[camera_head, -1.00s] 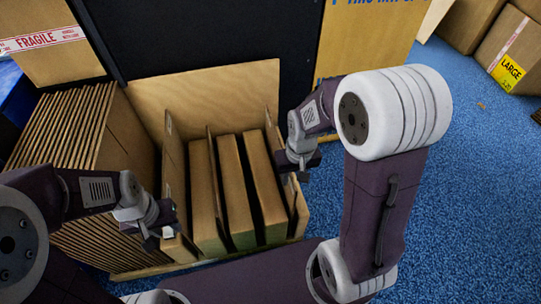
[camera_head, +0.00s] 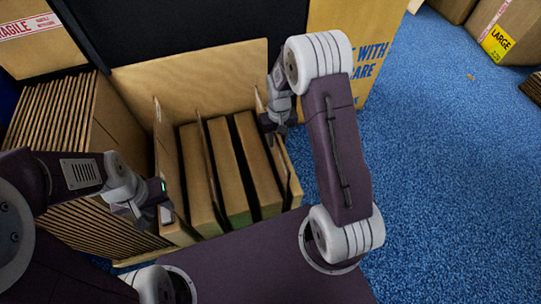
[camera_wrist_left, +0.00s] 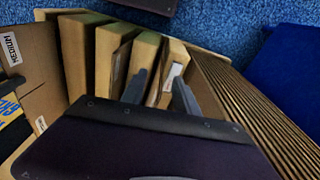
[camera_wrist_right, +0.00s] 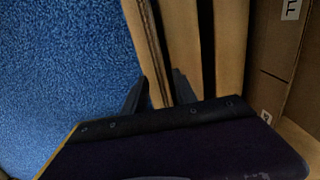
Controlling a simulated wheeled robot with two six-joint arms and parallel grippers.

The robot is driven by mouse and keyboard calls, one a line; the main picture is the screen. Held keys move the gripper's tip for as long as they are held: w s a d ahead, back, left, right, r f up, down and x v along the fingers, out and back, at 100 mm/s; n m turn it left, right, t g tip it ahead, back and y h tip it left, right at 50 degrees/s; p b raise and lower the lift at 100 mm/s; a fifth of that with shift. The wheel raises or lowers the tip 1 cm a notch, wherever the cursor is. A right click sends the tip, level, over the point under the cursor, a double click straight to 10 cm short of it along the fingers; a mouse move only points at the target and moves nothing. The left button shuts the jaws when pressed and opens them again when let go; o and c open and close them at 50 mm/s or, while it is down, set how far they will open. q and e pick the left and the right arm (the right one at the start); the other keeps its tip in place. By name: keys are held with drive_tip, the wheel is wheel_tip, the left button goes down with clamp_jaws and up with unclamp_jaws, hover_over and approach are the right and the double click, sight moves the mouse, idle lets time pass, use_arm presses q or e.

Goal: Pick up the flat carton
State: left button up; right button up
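Which one the task means cannot be told. My left gripper (camera_head: 160,205) is at the rack's left front; in the left wrist view its fingers (camera_wrist_left: 160,92) are apart, with a carton edge (camera_wrist_left: 168,82) between them. My right gripper (camera_head: 275,130) is over the rack's right side, towards the back; in the right wrist view its fingers (camera_wrist_right: 160,92) are apart on either side of a thin brown panel edge (camera_wrist_right: 154,60). Contact cannot be told.
A dense stack of flat cardboard sheets (camera_head: 60,130) stands left of the rack. A dark panel (camera_head: 200,30) and a lettered carton (camera_head: 345,60) stand behind. Boxes (camera_head: 500,35) are at the far right. Blue carpet (camera_head: 440,180) is clear on the right.

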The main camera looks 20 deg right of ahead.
sight(277, 148)
wheel_tip(277, 148, down, 6)
drive_tip(key=b, duration=0.3)
drive_tip(key=shift+w+a+b, duration=0.1)
drive_tip(key=shift+b, duration=0.2)
drive_tip(key=shift+r, duration=0.25)
clamp_jaws()
idle(0.8)
